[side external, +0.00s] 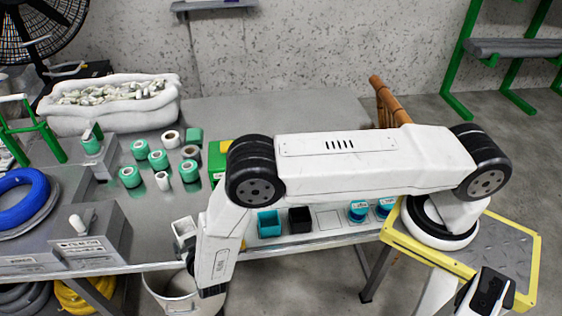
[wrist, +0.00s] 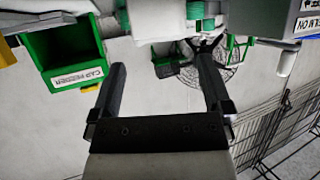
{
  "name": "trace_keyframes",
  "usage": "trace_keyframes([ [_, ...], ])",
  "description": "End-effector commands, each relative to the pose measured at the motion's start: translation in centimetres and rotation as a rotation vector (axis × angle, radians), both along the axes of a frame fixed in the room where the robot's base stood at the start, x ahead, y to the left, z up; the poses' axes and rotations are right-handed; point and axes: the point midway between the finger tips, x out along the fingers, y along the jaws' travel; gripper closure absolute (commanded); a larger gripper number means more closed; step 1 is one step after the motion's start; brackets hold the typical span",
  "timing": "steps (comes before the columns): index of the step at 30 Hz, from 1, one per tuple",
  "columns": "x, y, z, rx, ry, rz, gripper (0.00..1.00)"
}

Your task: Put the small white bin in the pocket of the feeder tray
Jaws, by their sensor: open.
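The small white bin (side external: 184,228) stands at the table's front edge in the side view, just left of my forearm, which partly covers its right side. The feeder tray (side external: 340,236) runs along the front edge, right of my forearm. Its bare white pocket (side external: 328,219) lies between a black bin and a blue-lidded cup. My gripper (wrist: 161,64) is open in the wrist view, with nothing held between its fingers. I cannot tell whether the pale shape at the top of the wrist view is the bin.
A teal bin (side external: 269,223) and black bin (side external: 299,221) sit in the tray, with blue cups (side external: 357,211) to the right. Green and white rolls (side external: 158,160) stand behind. A grey box (side external: 88,236) is left, a bucket (side external: 168,300) below. A green cap feeder (wrist: 75,60) is upper left.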

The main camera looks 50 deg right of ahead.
Motion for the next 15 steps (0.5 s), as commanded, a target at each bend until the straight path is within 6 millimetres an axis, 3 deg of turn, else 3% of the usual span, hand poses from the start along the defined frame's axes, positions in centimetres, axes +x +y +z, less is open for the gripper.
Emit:
trace_keyframes([
  [6, -2.0, 0.9, 0.9, 0.0, 0.001, 0.001, 0.0],
  [15, -2.5, 1.0, 1.1, 0.001, 0.0, 0.0, 0.0],
])
